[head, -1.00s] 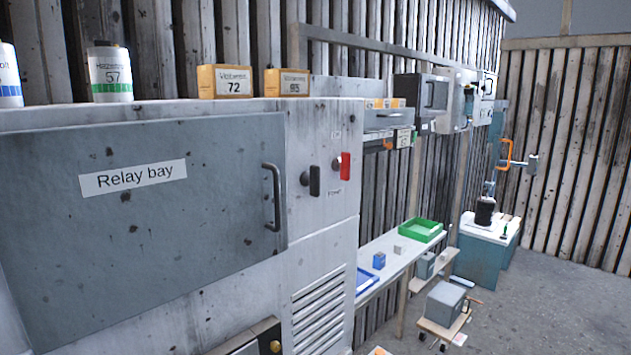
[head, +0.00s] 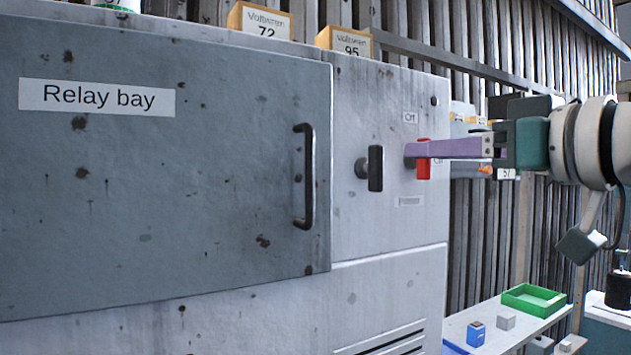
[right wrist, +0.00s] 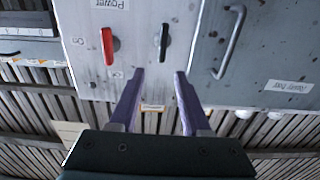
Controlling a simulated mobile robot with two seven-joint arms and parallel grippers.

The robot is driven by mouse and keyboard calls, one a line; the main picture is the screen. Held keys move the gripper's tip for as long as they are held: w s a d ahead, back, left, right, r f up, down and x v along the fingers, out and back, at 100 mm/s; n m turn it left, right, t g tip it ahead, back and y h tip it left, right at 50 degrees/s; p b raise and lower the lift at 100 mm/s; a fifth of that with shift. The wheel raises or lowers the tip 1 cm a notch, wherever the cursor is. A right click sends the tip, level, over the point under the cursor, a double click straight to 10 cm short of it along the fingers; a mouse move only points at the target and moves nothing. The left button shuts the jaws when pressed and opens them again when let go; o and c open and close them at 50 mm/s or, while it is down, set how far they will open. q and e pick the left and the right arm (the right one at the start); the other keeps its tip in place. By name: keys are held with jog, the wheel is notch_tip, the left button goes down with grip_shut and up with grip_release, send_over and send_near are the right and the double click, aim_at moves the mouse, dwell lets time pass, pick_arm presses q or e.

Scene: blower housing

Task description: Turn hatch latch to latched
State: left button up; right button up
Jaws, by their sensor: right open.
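The black latch handle (head: 375,168) stands upright on the cabinet front, between the Relay bay hatch (head: 215,220) and the red switch handle (head: 423,170). The right wrist view shows the black handle (right wrist: 164,40) just beyond the fingertips, lined up with the gap between them. My right gripper (head: 408,151) comes in from the right with its purple fingers in front of the red handle, hiding part of it. In the right wrist view my right gripper (right wrist: 158,74) is open and empty, apart from the black handle. My left gripper is out of view.
The hatch has a dark pull handle (head: 306,177) and looks closed. Yellow boxes (head: 262,20) stand on the cabinet top. A bench (head: 495,325) at lower right holds a green tray (head: 533,300) and small blocks. Space before the hatch is clear.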

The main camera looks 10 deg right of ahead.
aim_at(381, 154)
jog(key=p+x, duration=0.3)
jog(key=x, duration=0.5)
jog(key=shift+a+r+p, duration=0.1)
jog(key=shift+a+p, duration=0.1)
jog(key=shift+p, duration=0.15)
jog(key=shift+w+a, duration=0.2)
jog(key=shift+w, duration=0.4)
grip_shut()
